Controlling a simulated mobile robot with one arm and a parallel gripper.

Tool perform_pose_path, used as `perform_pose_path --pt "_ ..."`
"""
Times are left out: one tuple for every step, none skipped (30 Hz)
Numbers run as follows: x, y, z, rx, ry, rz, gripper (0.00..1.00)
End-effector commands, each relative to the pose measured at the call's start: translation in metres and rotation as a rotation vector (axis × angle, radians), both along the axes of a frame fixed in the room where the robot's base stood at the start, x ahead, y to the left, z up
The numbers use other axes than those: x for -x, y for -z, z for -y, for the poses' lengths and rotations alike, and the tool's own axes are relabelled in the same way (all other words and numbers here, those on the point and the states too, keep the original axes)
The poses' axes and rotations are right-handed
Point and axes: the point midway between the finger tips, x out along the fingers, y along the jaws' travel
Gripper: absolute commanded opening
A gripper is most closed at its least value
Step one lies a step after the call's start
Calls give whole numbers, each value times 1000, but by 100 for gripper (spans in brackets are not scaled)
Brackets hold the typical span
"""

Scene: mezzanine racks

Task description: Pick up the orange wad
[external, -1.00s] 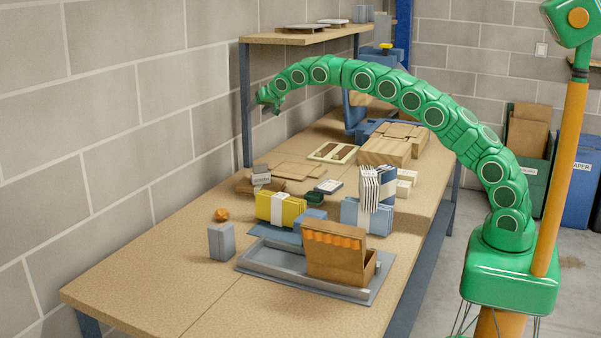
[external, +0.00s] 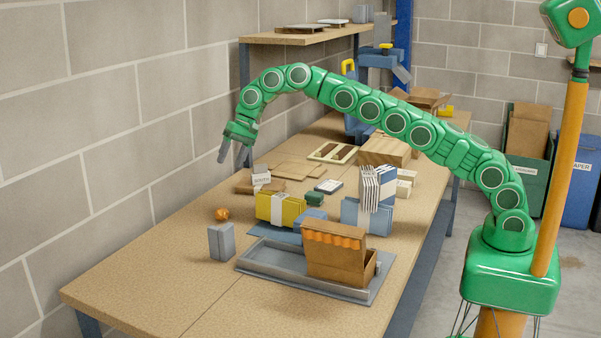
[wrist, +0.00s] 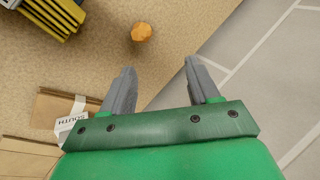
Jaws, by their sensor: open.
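The orange wad (external: 222,214) is a small crumpled lump lying on the bare left part of the workbench, behind a grey block. In the wrist view the wad (wrist: 142,32) lies on the bench beyond the fingertips, near the top middle. My gripper (external: 232,155) points down, above the bench and behind the wad, near the wall. In the wrist view my gripper (wrist: 158,72) has its two grey fingers spread apart with nothing between them. The wad is fully visible and apart from the gripper.
A grey block (external: 221,242) stands in front of the wad. A yellow bundle (external: 280,208) is to its right, with a grey tray (external: 270,258) and an open brown box (external: 335,250) nearer. The block wall (external: 130,130) runs along the left. The front left bench top is clear.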

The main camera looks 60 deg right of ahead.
Motion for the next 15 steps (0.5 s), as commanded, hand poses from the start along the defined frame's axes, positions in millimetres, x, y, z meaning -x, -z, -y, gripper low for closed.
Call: perform_pose_path --pt "3 0 -7 -7 -11 -9 60" --pt "6 0 -11 -12 -18 -15 60" --pt "5 3 -8 -10 -14 -14 60" --pt "5 4 -8 -10 -14 -15 60" --pt "5 6 -8 -10 -14 -15 60" --pt "5 8 -8 -10 -14 -15 60" --pt "5 10 -8 -10 -14 -15 60" --pt "5 12 -8 -10 -14 -15 60" --pt "5 14 -8 -9 -14 -15 60" --pt "5 16 -8 -9 -14 -15 60" --pt "5 18 -8 -9 -14 -15 60" --pt "5 21 -8 -9 -14 -15 60" --pt "5 22 -8 -8 -14 -14 60" --pt "5 24 -7 -8 -14 -14 60" --pt "5 28 -7 -9 -13 -15 60"
